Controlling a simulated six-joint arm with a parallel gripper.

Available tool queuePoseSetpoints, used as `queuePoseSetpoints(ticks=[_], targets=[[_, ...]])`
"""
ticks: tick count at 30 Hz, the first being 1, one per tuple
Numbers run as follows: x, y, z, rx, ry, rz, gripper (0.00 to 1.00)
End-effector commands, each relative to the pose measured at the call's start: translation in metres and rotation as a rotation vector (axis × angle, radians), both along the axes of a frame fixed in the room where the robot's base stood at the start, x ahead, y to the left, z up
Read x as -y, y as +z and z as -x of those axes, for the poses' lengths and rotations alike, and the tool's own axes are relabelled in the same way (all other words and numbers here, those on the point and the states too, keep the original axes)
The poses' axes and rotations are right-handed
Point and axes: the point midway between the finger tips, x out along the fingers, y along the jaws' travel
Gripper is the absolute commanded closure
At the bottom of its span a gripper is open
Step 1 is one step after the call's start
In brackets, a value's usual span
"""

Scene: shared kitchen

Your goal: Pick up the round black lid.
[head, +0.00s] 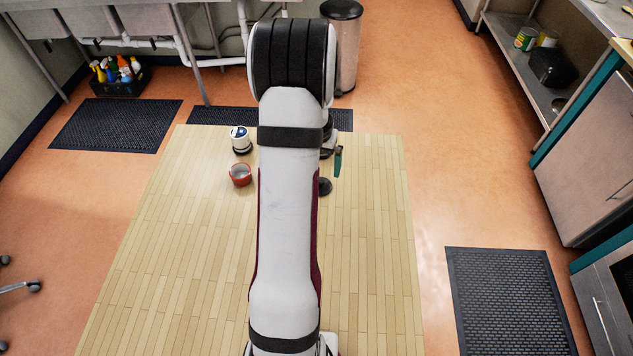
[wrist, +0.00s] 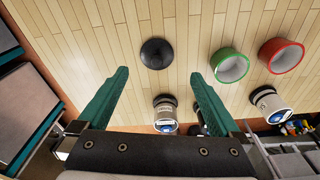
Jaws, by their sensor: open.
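The round black lid (wrist: 157,53) lies on the light wooden floor, with a small knob near its middle. In the head view the lid (head: 324,187) shows only partly, beside my arm. My gripper (wrist: 160,75) is open, its two green fingers spread wide and nothing between them. In the wrist view the lid appears beyond the fingertips, roughly centred between them and apart from both. In the head view one green finger of my gripper (head: 338,161) shows right of the arm; the other is hidden.
A green-rimmed bowl (wrist: 229,66) and a red bowl (wrist: 281,55) stand to the lid's right in the wrist view. Two white jars, one (wrist: 165,114) near the fingers and another (wrist: 268,102), stand close by. Bare wooden floor (head: 370,250) is clear at the right.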

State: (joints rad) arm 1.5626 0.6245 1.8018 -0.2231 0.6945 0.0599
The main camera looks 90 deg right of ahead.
Motion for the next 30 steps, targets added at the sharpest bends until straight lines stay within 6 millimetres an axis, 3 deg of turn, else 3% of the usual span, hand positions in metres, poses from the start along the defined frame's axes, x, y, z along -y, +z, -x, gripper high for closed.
queuePoseSetpoints(ticks=[12, 19, 30], targets=[[0.004, -0.065, 0.007, 0.000, -0.001, -0.001, 0.00], [0.005, -0.067, 0.007, 0.001, -0.001, 0.001, 0.00], [0.005, -0.067, 0.007, 0.001, 0.000, 0.001, 0.67]])
